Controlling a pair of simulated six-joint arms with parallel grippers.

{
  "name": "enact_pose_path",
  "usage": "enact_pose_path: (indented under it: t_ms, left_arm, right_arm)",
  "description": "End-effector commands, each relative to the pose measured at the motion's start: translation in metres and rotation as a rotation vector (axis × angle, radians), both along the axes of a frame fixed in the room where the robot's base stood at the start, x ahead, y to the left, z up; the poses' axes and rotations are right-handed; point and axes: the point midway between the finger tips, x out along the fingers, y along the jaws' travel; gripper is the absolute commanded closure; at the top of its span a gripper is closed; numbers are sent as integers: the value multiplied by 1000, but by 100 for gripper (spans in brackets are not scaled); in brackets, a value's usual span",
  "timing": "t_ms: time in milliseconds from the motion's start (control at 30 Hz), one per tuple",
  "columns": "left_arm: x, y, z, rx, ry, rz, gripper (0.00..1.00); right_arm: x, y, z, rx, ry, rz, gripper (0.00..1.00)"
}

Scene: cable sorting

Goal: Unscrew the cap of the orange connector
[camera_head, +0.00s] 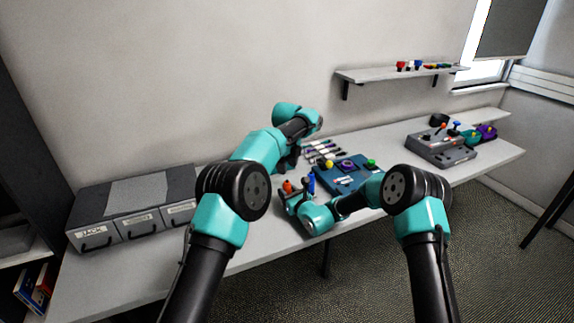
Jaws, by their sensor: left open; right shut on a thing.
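The orange connector (287,186) shows as a small orange piece at the tip of my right gripper (293,195), low in front of the blue board (340,183). My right gripper appears shut on it, but its fingers hide most of it. My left gripper (290,163) is open and hangs a little above and behind the orange piece, apart from it. Its fingers are small and partly hidden by my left arm. The cap cannot be told apart from the connector's body at this size.
The board carries yellow (329,163), purple (347,166) and green (371,163) connectors, with a blue piece (311,183) by its left edge. Several cables lie behind it. A grey drawer unit (150,192) stands left; a grey control box (442,148) stands right.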

Motion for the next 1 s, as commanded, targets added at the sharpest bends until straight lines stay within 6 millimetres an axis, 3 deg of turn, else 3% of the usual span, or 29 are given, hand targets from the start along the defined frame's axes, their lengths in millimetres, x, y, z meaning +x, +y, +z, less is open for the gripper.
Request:
enact_pose_path:
  t_ms: [200,400,1000]
  left_arm:
    - [0,0,1,0,0,-274,47]
    - [0,0,2,0,0,-438,47]
    - [0,0,-4,0,1,-475,47]
  right_arm:
    - [0,0,0,0,0,0,100]
    - [0,0,0,0,0,0,100]
    - [0,0,0,0,0,0,100]
